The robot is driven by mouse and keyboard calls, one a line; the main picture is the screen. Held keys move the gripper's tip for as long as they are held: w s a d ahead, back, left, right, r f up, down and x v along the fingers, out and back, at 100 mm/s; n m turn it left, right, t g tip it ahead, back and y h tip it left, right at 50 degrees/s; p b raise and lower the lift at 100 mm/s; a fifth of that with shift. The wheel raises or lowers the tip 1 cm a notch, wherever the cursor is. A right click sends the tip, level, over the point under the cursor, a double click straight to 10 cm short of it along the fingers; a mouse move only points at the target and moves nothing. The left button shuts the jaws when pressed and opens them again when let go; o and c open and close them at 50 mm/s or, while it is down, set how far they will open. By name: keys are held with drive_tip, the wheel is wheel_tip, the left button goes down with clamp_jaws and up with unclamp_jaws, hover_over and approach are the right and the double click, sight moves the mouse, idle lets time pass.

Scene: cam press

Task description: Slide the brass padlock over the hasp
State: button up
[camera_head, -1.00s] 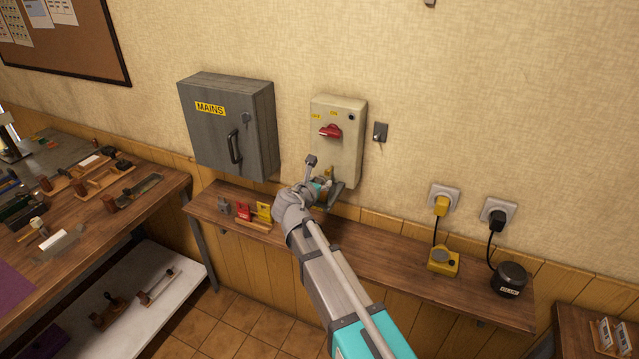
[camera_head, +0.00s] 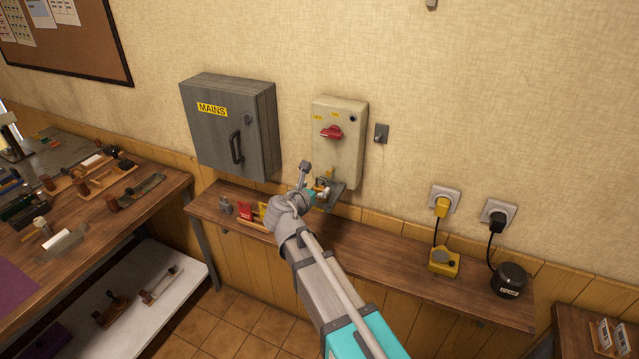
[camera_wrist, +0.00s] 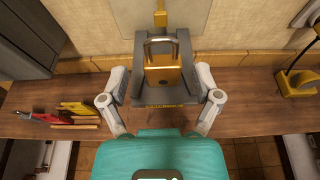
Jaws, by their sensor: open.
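The brass padlock (camera_wrist: 163,77) stands upright, shackle up, in a grey cradle (camera_wrist: 140,92) with side walls, in the middle of the wrist view. A yellow hasp-like tab (camera_wrist: 160,15) shows above it, apart from the shackle, at the lower edge of the pale switch box. My gripper (camera_wrist: 162,90) is open, one finger at each side of the cradle, with the padlock between but not gripped. I cannot tell whether the fingers touch the cradle. In the head view my gripper (camera_head: 319,190) is below the switch box (camera_head: 340,130) and partly hides the cradle and padlock.
A wooden shelf (camera_head: 385,247) runs beneath. Red and yellow tags stand in a wooden rack (camera_head: 256,224) left of my gripper. The grey MAINS cabinet (camera_head: 230,125) juts from the wall at upper left. A yellow plugged-in device (camera_head: 444,262) sits to the right.

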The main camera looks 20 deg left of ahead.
drive_tip(key=p+v, duration=0.2)
drive_tip(key=v, duration=0.8)
idle(0.7)
drive_tip(key=w+d+f+m+g+h, duration=0.2)
drive_tip(key=w+d+f+m+g, duration=0.15)
drive_tip(key=d+m, duration=0.65)
drive_tip(key=w+d+f+m+g+h, duration=0.2)
drive_tip(key=d+f+m+g, duration=0.25)
drive_tip(key=d, duration=0.95)
drive_tip(key=s+d+f+m+g+y, duration=0.2)
drive_tip(key=s+d+m+g, duration=0.1)
drive_tip(key=d+m, duration=0.7)
drive_tip(key=s+d+f+m+g+y, duration=0.3)
drive_tip(key=s+d+m, duration=0.3)
drive_tip(key=d+m, duration=0.4)
drive_tip(key=shift+d+g, duration=0.3)
drive_tip(key=shift+d, duration=0.45)
drive_tip(key=shift+f+m, duration=0.2)
drive_tip(key=shift+m, duration=0.05)
